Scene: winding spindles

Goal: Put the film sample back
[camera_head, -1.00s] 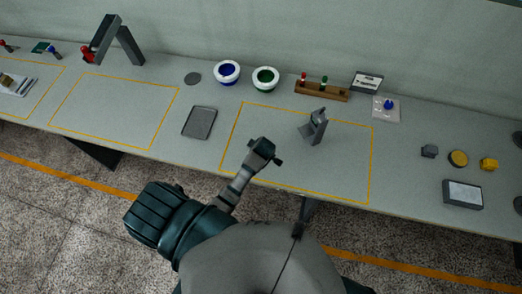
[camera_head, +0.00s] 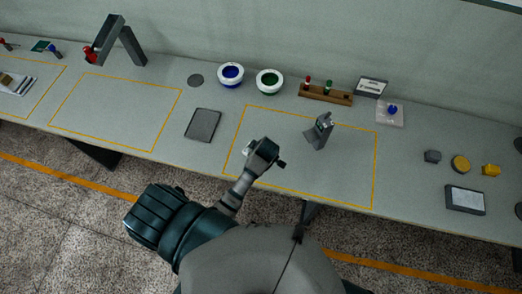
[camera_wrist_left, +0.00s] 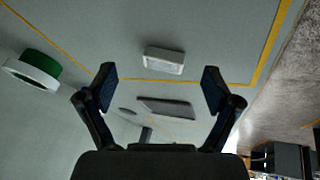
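My left gripper (camera_head: 264,154) is over the left part of the right yellow-outlined area. In the left wrist view its two dark fingers (camera_wrist_left: 160,88) are spread, with nothing clasped between them. A small white block (camera_wrist_left: 164,60) lies beyond the fingertips, just inside the yellow line; I cannot tell for sure that it is the film sample. In the head view a small white patch (camera_head: 247,150) shows beside the gripper, partly covered by it. A grey upright stand (camera_head: 321,132) is to the gripper's right, inside the same outline. My right gripper is not in view.
A dark flat tray (camera_head: 202,124) lies left of the outline. Blue (camera_head: 230,75) and green (camera_head: 269,81) bowls and a wooden rack (camera_head: 325,93) stand behind. The left yellow area (camera_head: 115,110) is clear.

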